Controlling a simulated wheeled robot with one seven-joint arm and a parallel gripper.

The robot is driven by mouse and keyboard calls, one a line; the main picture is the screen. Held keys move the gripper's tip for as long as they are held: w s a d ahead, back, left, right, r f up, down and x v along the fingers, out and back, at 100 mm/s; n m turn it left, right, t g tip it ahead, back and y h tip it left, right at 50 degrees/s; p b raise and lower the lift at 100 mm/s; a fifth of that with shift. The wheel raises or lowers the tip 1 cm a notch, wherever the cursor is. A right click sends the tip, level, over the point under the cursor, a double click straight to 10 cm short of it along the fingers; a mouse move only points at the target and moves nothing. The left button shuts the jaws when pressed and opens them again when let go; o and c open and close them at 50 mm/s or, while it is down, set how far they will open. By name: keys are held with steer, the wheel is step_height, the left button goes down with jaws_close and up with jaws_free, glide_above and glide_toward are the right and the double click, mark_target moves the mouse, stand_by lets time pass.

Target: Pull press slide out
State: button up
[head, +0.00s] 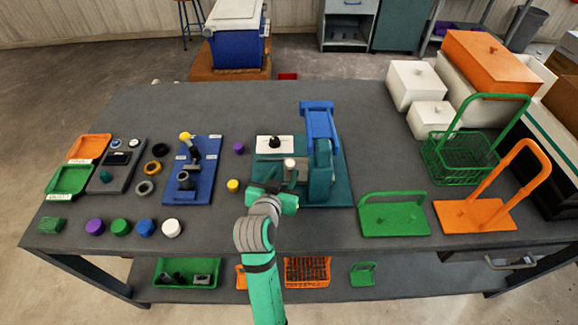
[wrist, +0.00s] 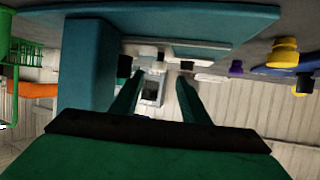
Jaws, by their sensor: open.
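The teal press (head: 320,172) with a blue handle (head: 318,118) stands on a teal base plate (head: 338,160) on the table. At its left is a small grey slide-like part (head: 298,176) with a pale round knob (head: 290,163). My gripper (head: 274,187) is open at the press's near left side. In the wrist view the fingers (wrist: 157,84) stand apart, with a grey part (wrist: 150,92) and a pale knob (wrist: 160,66) between or just beyond them. Contact cannot be told. The press body (wrist: 88,65) fills the left there. My gripper partly hides the slide in the head view.
A white plate with a black knob (head: 275,143) lies behind the slide. A yellow knob (head: 233,185) and a purple knob (head: 238,148) are at left, near a blue fixture (head: 205,185). A green handled plate (head: 394,217) is at right. The table's back middle is clear.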

mark_target(290, 164)
steer(key=shift+x, duration=2.75)
steer(key=shift+c, duration=0.5)
jaws_close()
steer(key=shift+d, duration=0.1)
